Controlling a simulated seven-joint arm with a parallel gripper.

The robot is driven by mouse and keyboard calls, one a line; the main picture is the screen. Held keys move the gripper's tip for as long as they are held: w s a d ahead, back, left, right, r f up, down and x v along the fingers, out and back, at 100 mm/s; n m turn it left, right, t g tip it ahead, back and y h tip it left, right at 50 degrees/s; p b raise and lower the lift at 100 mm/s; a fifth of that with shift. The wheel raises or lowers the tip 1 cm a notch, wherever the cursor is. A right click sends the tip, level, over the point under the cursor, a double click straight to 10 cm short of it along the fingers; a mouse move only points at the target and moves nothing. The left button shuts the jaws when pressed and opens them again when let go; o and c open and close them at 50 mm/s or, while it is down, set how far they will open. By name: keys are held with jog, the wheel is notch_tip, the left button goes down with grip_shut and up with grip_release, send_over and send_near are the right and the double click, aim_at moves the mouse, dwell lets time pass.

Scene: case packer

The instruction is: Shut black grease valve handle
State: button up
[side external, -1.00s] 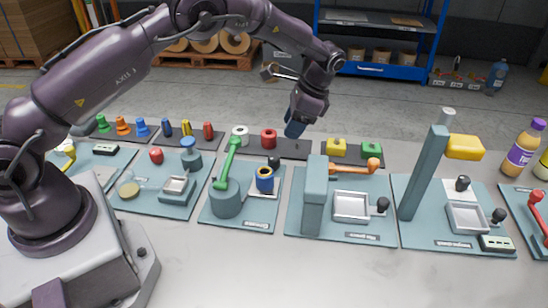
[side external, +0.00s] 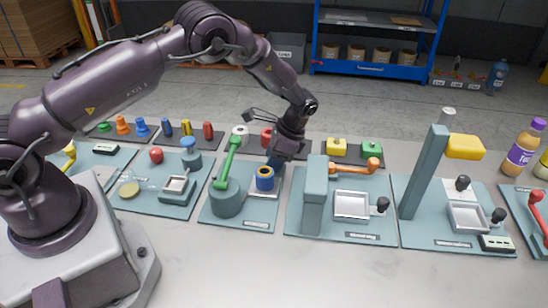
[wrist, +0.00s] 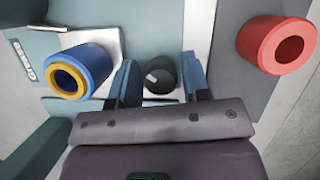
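The black grease valve handle (wrist: 160,75) shows in the wrist view as a round black knob at the edge of the station plate. My gripper (wrist: 162,82) is open, with one blue finger on each side of the knob and visible gaps between. I cannot tell how far above it the fingertips are. In the side view my gripper (side external: 276,160) points down over the back of the grease station (side external: 245,221), and hides the knob. The blue and yellow ring (side external: 265,178) stands on the station, left of my gripper in the wrist view (wrist: 77,72).
A green lever (side external: 226,165) rises on the left of the station. A red ring (wrist: 277,45) stands on a dark strip to the right in the wrist view. A neighbouring station with an orange handle (side external: 369,163) is close on the right.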

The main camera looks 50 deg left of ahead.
jog(key=c, duration=0.6)
jog(key=shift+n, duration=0.3)
jog(key=n+h, duration=0.1)
jog(key=n, duration=0.2)
jog(key=shift+g+h, duration=0.3)
jog(key=shift+n+h, duration=0.6)
jog(key=shift+n, duration=1.2)
jog(key=shift+w, duration=0.1)
jog(key=o, duration=0.6)
